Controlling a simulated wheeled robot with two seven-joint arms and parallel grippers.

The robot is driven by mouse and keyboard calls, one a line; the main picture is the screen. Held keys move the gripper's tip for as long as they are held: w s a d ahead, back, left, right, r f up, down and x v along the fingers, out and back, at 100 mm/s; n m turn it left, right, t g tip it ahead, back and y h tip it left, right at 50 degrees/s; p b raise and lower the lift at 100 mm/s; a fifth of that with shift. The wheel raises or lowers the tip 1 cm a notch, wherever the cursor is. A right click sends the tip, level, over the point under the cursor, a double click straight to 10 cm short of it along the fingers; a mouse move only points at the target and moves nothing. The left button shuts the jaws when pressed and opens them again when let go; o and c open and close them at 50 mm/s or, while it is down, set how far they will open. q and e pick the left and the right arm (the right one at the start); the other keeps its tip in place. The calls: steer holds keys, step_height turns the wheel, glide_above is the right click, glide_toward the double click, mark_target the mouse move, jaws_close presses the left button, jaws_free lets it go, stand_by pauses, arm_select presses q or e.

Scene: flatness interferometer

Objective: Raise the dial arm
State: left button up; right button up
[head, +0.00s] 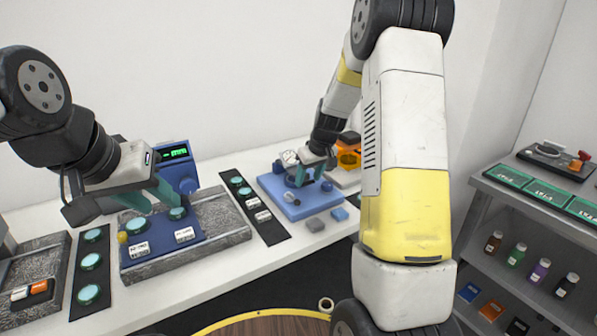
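The dial gauge (289,158) has a round white face and stands over a blue base plate (293,207) at the back middle of the bench. My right gripper (309,178) reaches down beside the dial, its teal fingers low over the blue base. The fingers partly cover the dial's stand and arm, so I cannot tell whether they grip the arm. My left gripper (164,209) is open above a blue plate (160,237) on a grey granite block, its teal fingers apart near green round discs.
A black strip (92,262) with green discs lies left of the granite block (232,218); another strip (258,212) lies right of it. A blue display unit (178,170) stands behind. A shelf cart (487,190) stands right.

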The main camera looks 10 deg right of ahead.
jaws_close()
steer(key=shift+r, duration=0.1)
